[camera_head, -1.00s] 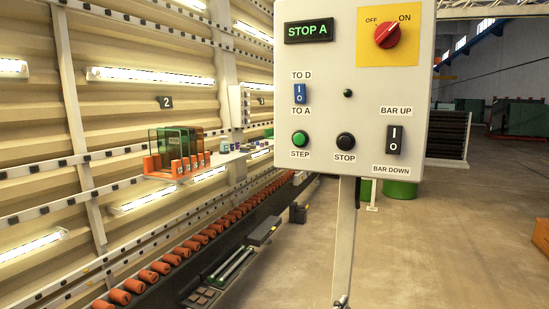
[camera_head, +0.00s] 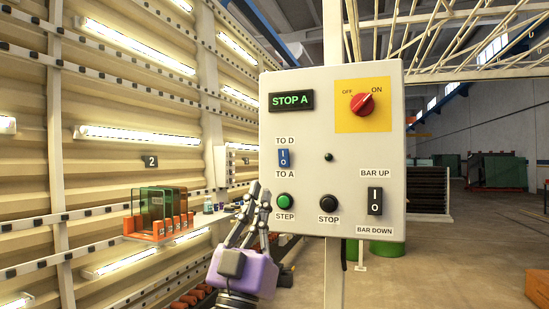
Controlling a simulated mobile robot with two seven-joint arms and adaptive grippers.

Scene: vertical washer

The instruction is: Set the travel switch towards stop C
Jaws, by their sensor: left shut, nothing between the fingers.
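The control panel (camera_head: 335,215) faces me in the middle of the view. Its display (camera_head: 291,101) reads STOP A in green. The blue travel switch (camera_head: 284,158) sits between the labels TO D above and TO A below; I cannot tell which way it is tipped. Below it are the green STEP button (camera_head: 284,201) and the black STOP button (camera_head: 328,203). My left gripper (camera_head: 259,190), with a purple body, points up at the panel's lower left edge. Its fingers are shut and empty, below and left of the travel switch. My right gripper is not in view.
A red rotary knob (camera_head: 362,104) points towards ON. A black bar switch (camera_head: 375,201) is at the panel's lower right. Glass panes (camera_head: 163,208) stand in orange holders at left, along the ribbed washer wall. The floor at right is open.

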